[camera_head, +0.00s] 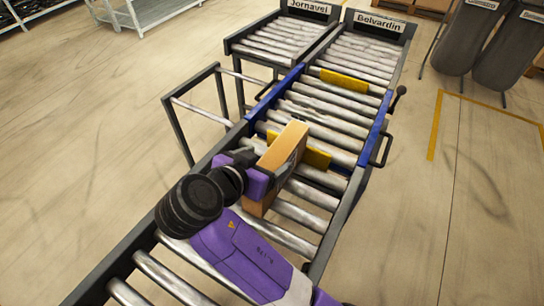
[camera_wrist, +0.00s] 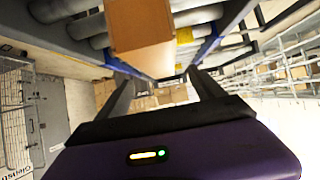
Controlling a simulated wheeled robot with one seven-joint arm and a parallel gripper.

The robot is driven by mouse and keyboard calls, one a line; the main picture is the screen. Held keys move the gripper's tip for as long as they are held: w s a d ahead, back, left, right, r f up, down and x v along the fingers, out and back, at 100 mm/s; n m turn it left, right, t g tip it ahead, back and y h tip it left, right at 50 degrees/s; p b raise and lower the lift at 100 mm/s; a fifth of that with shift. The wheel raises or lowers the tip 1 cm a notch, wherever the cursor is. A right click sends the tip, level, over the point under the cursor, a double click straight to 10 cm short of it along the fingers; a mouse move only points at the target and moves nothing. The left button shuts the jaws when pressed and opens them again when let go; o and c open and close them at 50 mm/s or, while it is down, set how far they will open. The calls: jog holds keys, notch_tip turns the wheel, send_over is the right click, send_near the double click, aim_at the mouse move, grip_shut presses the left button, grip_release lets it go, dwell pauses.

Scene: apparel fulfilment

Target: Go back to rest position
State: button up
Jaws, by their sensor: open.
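My gripper (camera_wrist: 158,76) shows two dark fingers spread apart in the wrist view, with nothing visibly held between them. In the head view my purple gripper (camera_head: 260,183) is over the roller conveyor, close against the near-left side of a cardboard box (camera_head: 283,153). The box stands on its narrow side on the rollers, and my gripper hides part of it. It also shows in the wrist view (camera_wrist: 142,28), above and beyond the fingers. I cannot tell whether the fingers touch it.
The roller conveyor (camera_head: 335,123) splits at the far end into lanes signed Jornavel (camera_head: 309,7) and Belvardin (camera_head: 380,21). Yellow plates (camera_head: 344,80) lie among the rollers. A metal frame (camera_head: 178,130) stands at the left, and grey bins (camera_head: 512,48) stand at the right. Open floor flanks both sides.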

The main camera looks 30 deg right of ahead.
jog(key=shift+s+a+r, duration=0.25)
jog(key=shift+a, duration=0.05)
jog(key=w+a+r+n+t+y, duration=0.1)
jog(key=w+a+n+t+y, duration=0.4)
jog(key=a+n+t+y, duration=0.4)
jog(key=s+d, duration=0.4)
jog(key=s, duration=0.8)
jog(key=s+d+f+n, duration=0.1)
jog(key=s+d, duration=0.3)
jog(key=s, duration=0.9)
jog(key=s+d+f+n, duration=0.1)
jog(key=s+d, duration=0.3)
jog(key=s, duration=0.8)
jog(key=shift+s+d+f+g, duration=0.25)
jog(key=shift+s+d+g, duration=0.05)
jog(key=shift+s, duration=0.1)
